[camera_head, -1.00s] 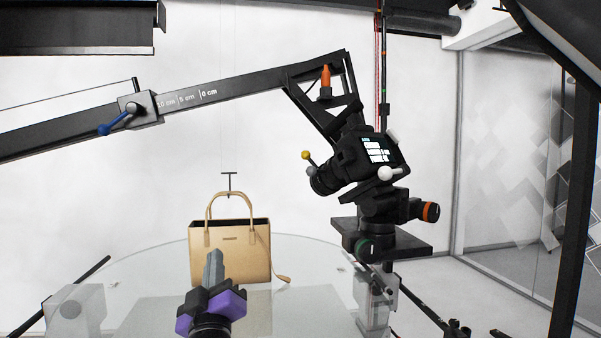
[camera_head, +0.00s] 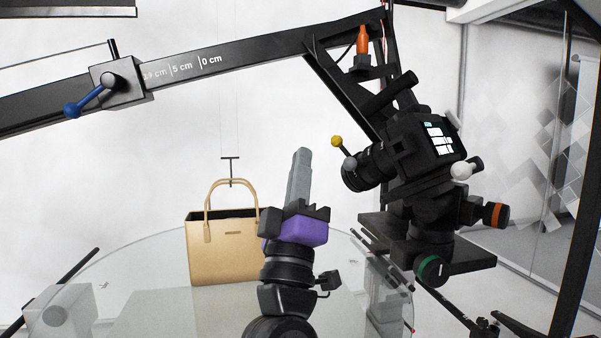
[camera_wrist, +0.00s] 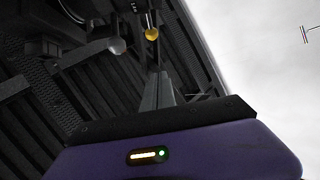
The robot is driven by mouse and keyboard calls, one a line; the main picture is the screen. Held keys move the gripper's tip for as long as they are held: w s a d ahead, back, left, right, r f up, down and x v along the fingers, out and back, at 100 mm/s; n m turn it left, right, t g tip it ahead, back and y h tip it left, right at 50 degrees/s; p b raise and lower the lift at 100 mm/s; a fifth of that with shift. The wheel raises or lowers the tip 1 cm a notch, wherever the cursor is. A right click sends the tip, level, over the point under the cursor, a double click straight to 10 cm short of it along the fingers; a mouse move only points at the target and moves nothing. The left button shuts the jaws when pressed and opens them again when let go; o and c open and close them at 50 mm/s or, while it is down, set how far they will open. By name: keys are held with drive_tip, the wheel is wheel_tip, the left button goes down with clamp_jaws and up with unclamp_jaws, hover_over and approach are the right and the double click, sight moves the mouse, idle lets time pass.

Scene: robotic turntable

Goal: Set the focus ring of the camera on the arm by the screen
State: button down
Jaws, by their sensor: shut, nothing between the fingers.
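The camera (camera_head: 425,145) hangs tilted on the black arm at the right, with a lit screen (camera_head: 439,139) on its back. Its lens with the focus ring (camera_head: 367,168) points down and left, and a lever with a yellow knob (camera_head: 337,141) sticks up from it. My gripper (camera_head: 301,155) is shut and empty, pointing up, to the left of the lens and apart from it in the head view. In the wrist view the yellow knob (camera_wrist: 152,34) shows just above my fingertips (camera_wrist: 163,76); the gap in depth is unclear.
A tan handbag (camera_head: 222,250) stands on the round glass turntable (camera_head: 130,260) behind my gripper. A boom with a scale (camera_head: 230,60) and a blue-handled clamp (camera_head: 118,82) crosses above. An orange knob (camera_head: 362,40) and a green knob (camera_head: 432,269) are near the camera.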

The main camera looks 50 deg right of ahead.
sight(332, 140)
drive_tip(key=shift+d+r+p, duration=0.3)
drive_tip(key=shift+d+p, duration=0.1)
drive_tip(key=shift+d, duration=0.5)
drive_tip(key=shift+d+r+p, duration=0.3)
drive_tip(key=shift+d+p, duration=0.05)
drive_tip(key=shift+d, duration=0.6)
drive_tip(key=shift+d+r+p, duration=0.3)
drive_tip(key=shift+d+p, duration=0.1)
drive_tip(key=shift+d, duration=0.5)
drive_tip(key=m+g, duration=0.1)
drive_tip(key=d+m+g+h, duration=0.1)
drive_tip(key=g, duration=0.1)
drive_tip(key=shift+d+r, duration=0.15)
drive_tip(key=shift+d, duration=0.1)
